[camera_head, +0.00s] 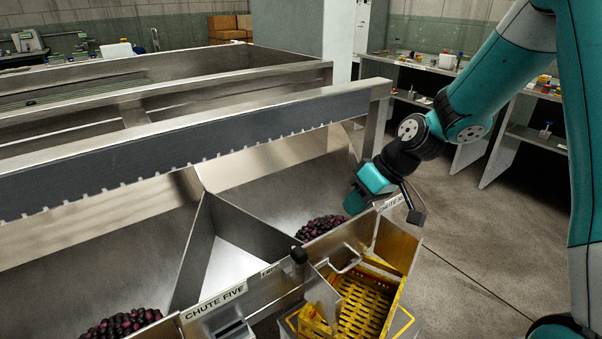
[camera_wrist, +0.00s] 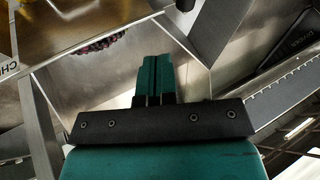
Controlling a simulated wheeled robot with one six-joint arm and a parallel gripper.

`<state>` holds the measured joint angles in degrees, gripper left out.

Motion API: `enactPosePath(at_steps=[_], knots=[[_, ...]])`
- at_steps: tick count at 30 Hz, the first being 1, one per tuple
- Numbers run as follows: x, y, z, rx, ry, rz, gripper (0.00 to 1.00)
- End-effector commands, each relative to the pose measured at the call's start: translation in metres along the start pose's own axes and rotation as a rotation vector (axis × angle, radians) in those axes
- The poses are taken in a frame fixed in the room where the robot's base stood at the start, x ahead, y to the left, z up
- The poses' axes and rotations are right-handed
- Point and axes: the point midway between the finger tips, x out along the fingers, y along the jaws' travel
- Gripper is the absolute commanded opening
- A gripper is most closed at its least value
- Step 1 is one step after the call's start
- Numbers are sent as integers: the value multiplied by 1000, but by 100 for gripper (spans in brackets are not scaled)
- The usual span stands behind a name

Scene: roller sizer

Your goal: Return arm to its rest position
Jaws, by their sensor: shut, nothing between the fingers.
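My arm (camera_head: 480,95) is teal and reaches in from the right in the head view, bent down over the right-hand chute. My gripper (camera_head: 352,204) hangs over that chute, close to its front edge and label. In the wrist view my gripper (camera_wrist: 154,80) shows its two teal fingers together, with nothing between them. Dark purple fruit (camera_head: 320,228) lies in the chute, left of and below the gripper, and shows in the wrist view too (camera_wrist: 98,44). The gripper looks apart from the fruit.
A yellow crate (camera_head: 398,250) stands below the right chute's front. Chute five (camera_head: 215,302) holds more dark fruit (camera_head: 118,324) at the left. A long metal beam (camera_head: 200,144) runs behind the chutes. Shelves (camera_head: 535,135) stand at the back right; the floor (camera_head: 475,240) at right is clear.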

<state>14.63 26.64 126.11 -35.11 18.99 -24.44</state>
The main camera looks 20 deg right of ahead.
Motion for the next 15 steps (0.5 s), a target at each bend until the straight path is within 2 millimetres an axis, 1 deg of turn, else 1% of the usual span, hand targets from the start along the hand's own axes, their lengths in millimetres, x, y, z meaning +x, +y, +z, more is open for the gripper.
enactPosePath(at_steps=[2,5,8,9,10,12,15], knots=[[-1,-2,0,-2,-1,0,0],[-6,-19,0,-17,-17,-2,0],[-19,-60,3,-49,-58,-5,0],[-26,-81,8,-64,-80,-3,0],[-31,-97,13,-75,-97,-2,0],[-43,-131,27,-96,-136,3,0],[-57,-168,50,-119,-181,12,0]])
